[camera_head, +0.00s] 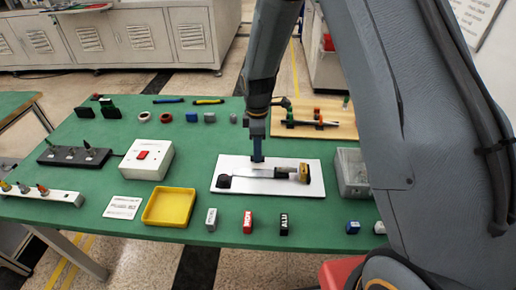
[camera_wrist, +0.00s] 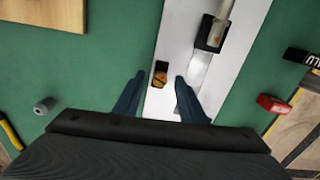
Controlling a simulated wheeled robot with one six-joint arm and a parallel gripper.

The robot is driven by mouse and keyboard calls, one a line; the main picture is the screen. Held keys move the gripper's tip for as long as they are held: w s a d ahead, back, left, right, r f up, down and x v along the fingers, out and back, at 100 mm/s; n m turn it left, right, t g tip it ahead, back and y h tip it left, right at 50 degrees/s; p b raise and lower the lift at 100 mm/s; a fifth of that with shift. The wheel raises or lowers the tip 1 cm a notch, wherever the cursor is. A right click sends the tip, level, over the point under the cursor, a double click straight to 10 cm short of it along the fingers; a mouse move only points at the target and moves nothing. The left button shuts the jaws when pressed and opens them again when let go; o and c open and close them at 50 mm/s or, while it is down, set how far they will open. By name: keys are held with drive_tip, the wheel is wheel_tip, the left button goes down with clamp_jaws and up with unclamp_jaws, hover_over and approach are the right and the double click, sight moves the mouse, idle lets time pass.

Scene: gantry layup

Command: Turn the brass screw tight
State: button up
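A white board (camera_head: 237,164) lies on the green table and carries dark and metallic parts. In the wrist view, a small black block with a brass-orange round top (camera_wrist: 160,79), which looks like the brass screw, sits on the white board (camera_wrist: 177,32). My gripper (camera_wrist: 160,82) is open, with one blue finger on each side of that block. I cannot tell whether the fingers touch it. In the head view, my gripper (camera_head: 258,159) points down over the board's middle, and the small block cannot be made out there.
A metal bar assembly (camera_head: 265,173) with a yellow-brown end piece (camera_head: 304,173) lies on the board close to my gripper. A yellow tray (camera_head: 168,222), a white box with a red switch (camera_head: 147,157) and a grey bin (camera_head: 350,187) stand around it. Labelled blocks line the front.

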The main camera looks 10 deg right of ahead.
clamp_jaws()
